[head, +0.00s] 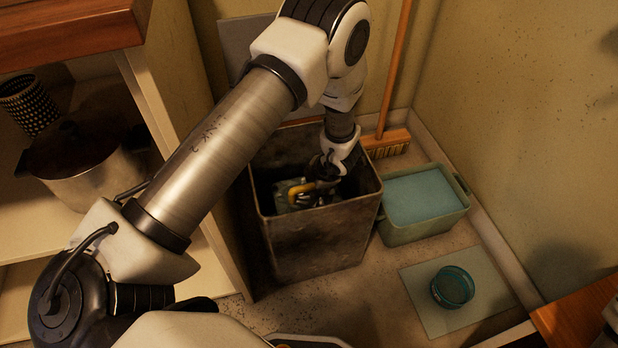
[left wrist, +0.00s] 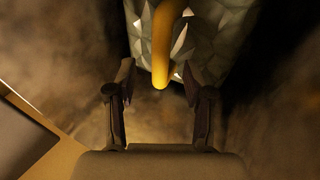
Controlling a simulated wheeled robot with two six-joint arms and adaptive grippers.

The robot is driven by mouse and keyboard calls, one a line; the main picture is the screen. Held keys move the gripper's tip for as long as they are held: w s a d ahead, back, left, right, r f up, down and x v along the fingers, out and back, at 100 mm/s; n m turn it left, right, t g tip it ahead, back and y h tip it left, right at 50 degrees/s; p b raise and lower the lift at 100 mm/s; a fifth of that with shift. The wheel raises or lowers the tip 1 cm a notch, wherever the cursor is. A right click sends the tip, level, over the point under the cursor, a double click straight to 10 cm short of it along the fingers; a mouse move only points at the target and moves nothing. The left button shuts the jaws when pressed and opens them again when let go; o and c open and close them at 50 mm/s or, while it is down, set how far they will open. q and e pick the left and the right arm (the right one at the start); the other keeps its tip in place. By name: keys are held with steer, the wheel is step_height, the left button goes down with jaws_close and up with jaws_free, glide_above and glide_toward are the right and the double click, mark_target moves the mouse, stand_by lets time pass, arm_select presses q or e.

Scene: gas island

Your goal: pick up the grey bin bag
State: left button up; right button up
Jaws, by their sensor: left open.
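The grey bin bag (head: 286,190) is inside a dark metal bin (head: 318,245), partly hidden by my gripper and the bin's walls. It has a yellow handle or tie. In the left wrist view the crinkled grey bag (left wrist: 215,40) fills the upper middle, and the yellow handle (left wrist: 161,50) hangs down at its front. My left gripper (head: 318,190) reaches down into the bin beside the bag. In the left wrist view my left gripper (left wrist: 158,85) is open, with the lower end of the yellow handle between its fingertips. I cannot tell whether they touch. My right gripper is not in view.
A green tub (head: 425,200) stands right of the bin, with a broom (head: 388,143) behind. A shelf with a pot (head: 85,170) is left. Some floor in front of the bin is clear.

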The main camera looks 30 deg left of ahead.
mark_target(310, 186)
arm_select(q)
steer(key=b+x, duration=0.3)
steer(key=x, duration=0.1)
steer(key=shift+a+f, duration=0.1)
steer(key=shift+f, duration=0.3)
steer(key=shift+a+f, duration=0.1)
steer(key=shift+f, duration=0.1)
steer(key=shift+r, duration=0.2)
jaws_close()
steer(key=shift+r, duration=0.1)
